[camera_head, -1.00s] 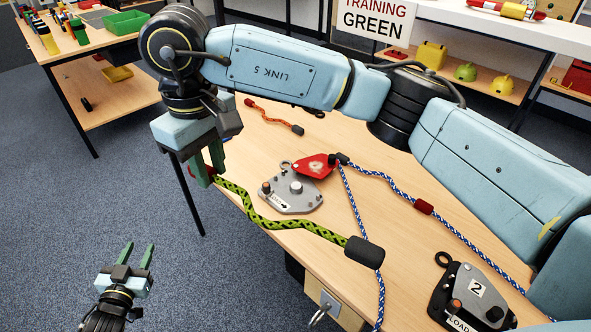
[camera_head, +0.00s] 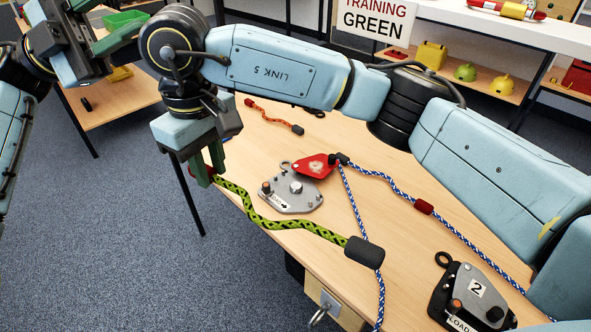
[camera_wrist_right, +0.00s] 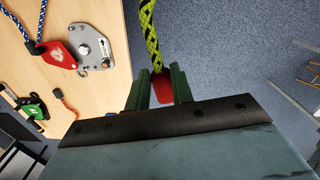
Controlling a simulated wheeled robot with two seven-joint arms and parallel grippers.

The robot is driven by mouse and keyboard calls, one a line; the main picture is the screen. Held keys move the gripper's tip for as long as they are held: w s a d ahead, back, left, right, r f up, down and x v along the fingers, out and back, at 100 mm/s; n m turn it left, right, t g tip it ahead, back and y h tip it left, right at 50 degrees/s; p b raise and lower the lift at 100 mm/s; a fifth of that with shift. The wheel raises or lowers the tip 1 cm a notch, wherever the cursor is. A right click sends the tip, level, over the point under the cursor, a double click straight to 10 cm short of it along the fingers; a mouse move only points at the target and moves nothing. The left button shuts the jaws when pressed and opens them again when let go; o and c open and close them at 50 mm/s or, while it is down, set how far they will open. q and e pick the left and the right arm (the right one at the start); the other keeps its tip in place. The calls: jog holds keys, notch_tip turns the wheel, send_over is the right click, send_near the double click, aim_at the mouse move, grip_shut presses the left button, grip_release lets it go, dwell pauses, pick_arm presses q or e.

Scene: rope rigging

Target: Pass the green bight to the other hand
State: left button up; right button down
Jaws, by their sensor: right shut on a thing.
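The green bight is a yellow-green and black rope (camera_head: 262,218). It runs in a wavy line from my right gripper to a dark grey end sleeve (camera_head: 364,252) over the table's front edge. My right gripper (camera_head: 203,172) is shut on its red-sleeved end, beyond the table's left edge. In the right wrist view the rope (camera_wrist_right: 150,40) leads up from the red sleeve (camera_wrist_right: 162,88) between the fingers. My left gripper (camera_head: 112,32) is raised at the upper left, apart from the rope. Its fingers look spread and empty, partly cut off by the top edge.
On the wooden table (camera_head: 330,225) lie a grey plate (camera_head: 291,195) with a red plate (camera_head: 316,165), blue-white rope (camera_head: 385,181), an orange cord (camera_head: 275,117) and a block marked 2 (camera_head: 472,295). Open carpeted floor (camera_head: 110,230) lies left of the table.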

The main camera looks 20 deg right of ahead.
pick_arm(q)
jog(key=s+r+m+g+y, duration=0.2)
jog(key=s+r+m+y, duration=0.1)
jog(key=s+r, duration=0.1)
jog(key=m+t+y, duration=0.3)
jog(key=m+y, duration=0.6)
jog(key=m, duration=0.3)
send_over(267, 222)
jog(key=d, duration=0.1)
jog(key=f, duration=0.1)
notch_tip(267, 222, down, 3)
jog(key=s+d+m+t+y, duration=0.2)
jog(key=y, duration=0.1)
jog(key=a+f+m+t+y, duration=0.1)
jog(key=f+m+t+y, duration=0.1)
jog(key=f, duration=0.5)
jog(key=w+a+f+m+t+y, duration=0.1)
jog(key=f+m+t+y, duration=0.2)
jog(key=f, duration=0.5)
jog(key=f+m+t+y, duration=0.2)
jog(key=f+m+t, duration=0.2)
jog(key=f+m, duration=0.2)
jog(key=shift+w+a+f+y, duration=0.15)
jog(key=shift+w+a+f, duration=0.05)
jog(key=shift+f, duration=0.2)
jog(key=shift+w+a+f+y, duration=0.15)
jog(key=shift+a+f, duration=0.05)
jog(key=shift+f, duration=0.15)
